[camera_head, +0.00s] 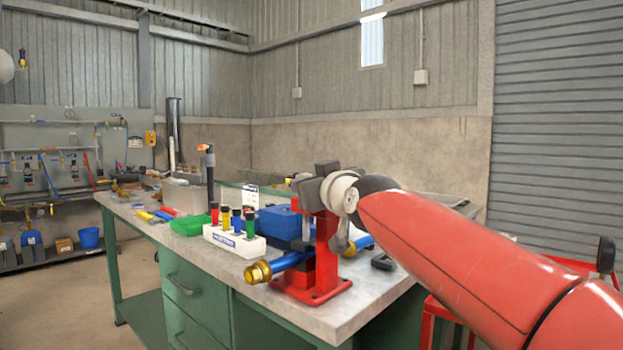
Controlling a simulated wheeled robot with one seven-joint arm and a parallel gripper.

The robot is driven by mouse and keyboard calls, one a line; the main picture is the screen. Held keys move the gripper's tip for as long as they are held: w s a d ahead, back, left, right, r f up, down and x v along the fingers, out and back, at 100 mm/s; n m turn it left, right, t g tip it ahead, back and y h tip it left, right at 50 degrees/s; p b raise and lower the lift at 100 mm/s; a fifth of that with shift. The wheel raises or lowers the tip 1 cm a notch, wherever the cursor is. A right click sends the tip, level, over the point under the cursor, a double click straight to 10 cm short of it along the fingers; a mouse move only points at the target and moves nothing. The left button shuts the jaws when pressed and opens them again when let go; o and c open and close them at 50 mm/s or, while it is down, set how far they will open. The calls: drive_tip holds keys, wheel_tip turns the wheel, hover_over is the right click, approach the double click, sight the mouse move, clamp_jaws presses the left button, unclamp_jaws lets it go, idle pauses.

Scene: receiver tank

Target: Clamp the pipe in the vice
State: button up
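A red vice (322,262) stands on a flat red base near the front right of the bench. A blue pipe with a brass end fitting (258,271) lies across the vice. The brass end points left toward the bench's front edge, and a blue stretch shows again right of the vice. The middle of the pipe is hidden by the vice. My red arm comes in from the right, and my gripper (318,226) is over the vice. Its dark grey parts overlap the vice top, so I cannot tell whether its fingers are open or touch anything.
The workbench (160,226) has a pale top and green drawers. Left of the vice stand a white holder with coloured tools (234,241), a green tray (190,225) and a blue box (281,222). A dark object (383,262) lies right of the vice.

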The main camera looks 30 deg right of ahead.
drive_tip(key=shift+w, duration=0.3)
drive_tip(key=c, duration=1)
drive_tip(key=shift+o, duration=0.2)
drive_tip(key=shift+a+f+m+g+h+b, duration=0.15)
drive_tip(key=shift+m+g+h+b, duration=0.15)
drive_tip(key=shift+m+h+b, duration=1)
drive_tip(key=shift+a+h+b, duration=0.25)
drive_tip(key=shift+h+b, duration=0.75)
drive_tip(key=shift+b, duration=0.85)
drive_tip(key=shift+w+a+r+m+g+h+b, duration=0.15)
drive_tip(key=shift+m+g+h+b, duration=0.5)
drive_tip(key=shift+b, duration=0.4)
drive_tip(key=shift+w+a+r+m+g+h+b, duration=0.15)
drive_tip(key=shift+m+g+h+b, duration=0.3)
drive_tip(key=shift+h+b, duration=0.5)
drive_tip(key=shift+w+a+m+g+h+b, duration=0.1)
drive_tip(key=shift+a+m+g+h+b, duration=0.15)
drive_tip(key=shift+m+g+h+b, duration=0.65)
